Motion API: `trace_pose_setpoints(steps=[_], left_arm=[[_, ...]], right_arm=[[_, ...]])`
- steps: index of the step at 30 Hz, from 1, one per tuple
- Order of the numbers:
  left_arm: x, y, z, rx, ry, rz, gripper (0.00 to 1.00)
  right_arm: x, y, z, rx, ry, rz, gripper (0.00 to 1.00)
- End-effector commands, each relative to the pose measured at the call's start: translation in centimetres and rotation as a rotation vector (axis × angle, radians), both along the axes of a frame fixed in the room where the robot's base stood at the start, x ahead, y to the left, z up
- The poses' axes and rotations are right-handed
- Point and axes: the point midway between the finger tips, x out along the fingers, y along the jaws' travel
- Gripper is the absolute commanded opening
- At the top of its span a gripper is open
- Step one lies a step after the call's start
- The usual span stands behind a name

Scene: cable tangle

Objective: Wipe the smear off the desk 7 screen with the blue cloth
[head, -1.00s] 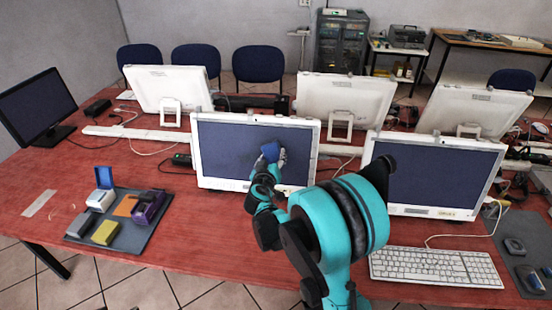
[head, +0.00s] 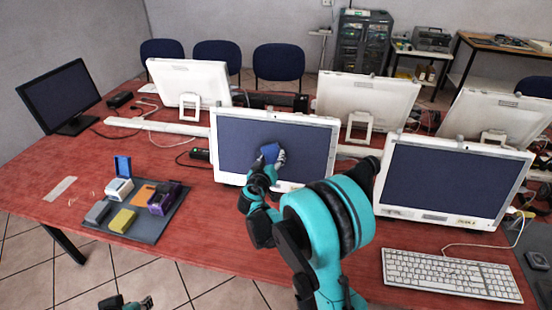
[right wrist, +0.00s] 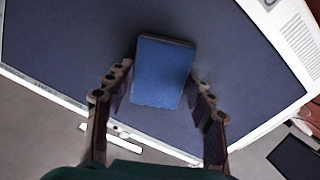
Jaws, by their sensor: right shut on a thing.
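The desk screen (head: 240,145) is a white-framed monitor in the middle of the head view; its dark panel (right wrist: 70,50) fills much of the right wrist view. My right gripper (head: 272,160) is in front of this screen, shut on the blue cloth (head: 269,152). The cloth shows as a folded blue pad between the fingers in the right wrist view (right wrist: 163,75). It is at or very near the panel; contact cannot be made out. I cannot make out a clear smear. Part of my left gripper (head: 128,303) shows at the bottom left edge, low and away from the desk.
A grey mat (head: 150,228) with small boxes lies on the red desk (head: 220,220) to the left. Another white monitor (head: 445,180) and a keyboard (head: 450,275) are to the right. Backs of other monitors (head: 190,80) stand behind. The front left desk is mostly clear.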

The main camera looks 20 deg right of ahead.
Motion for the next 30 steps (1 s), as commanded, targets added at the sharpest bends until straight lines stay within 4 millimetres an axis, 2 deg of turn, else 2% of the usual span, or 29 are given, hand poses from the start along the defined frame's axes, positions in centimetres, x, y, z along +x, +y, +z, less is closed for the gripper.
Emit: trace_pose_setpoints(steps=[30], left_arm=[[0.0,0.0,0.0,0.000,0.000,0.000,0.28]], right_arm=[[3.2,5.6,-2.2,0.001,-0.001,0.000,0.31]])
